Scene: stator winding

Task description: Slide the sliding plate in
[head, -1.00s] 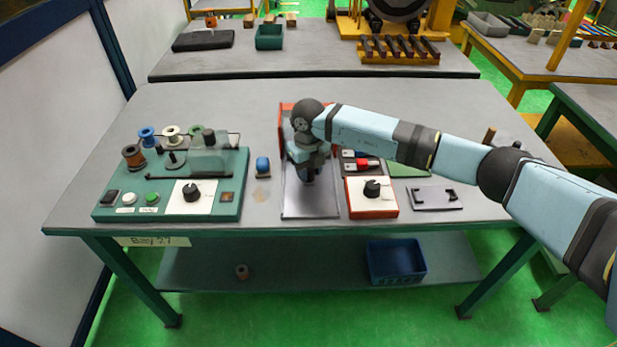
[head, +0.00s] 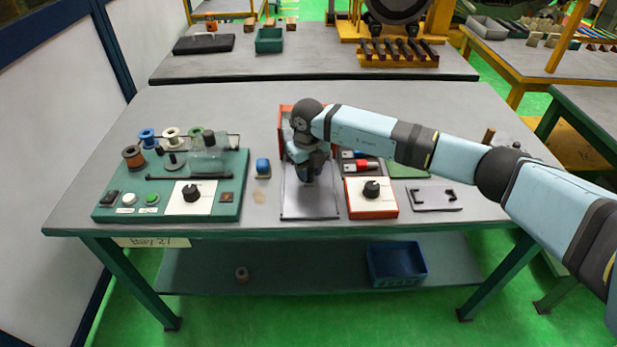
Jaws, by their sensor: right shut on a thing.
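The sliding plate (head: 309,206) is a flat grey metal sheet in the middle of the table. It sticks out toward the front from a red-framed fixture (head: 286,124). My right gripper (head: 307,180) is over the plate, pointing down, with the arm coming in from the right. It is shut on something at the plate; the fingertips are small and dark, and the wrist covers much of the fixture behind. My left gripper is not in view.
A green winding unit (head: 222,212) with spools and a dial stands at left. A blue-topped part (head: 263,167) is beside the plate. A red control box (head: 371,208) sits close on the right, then a grey bracket plate (head: 436,198). The front table edge is clear.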

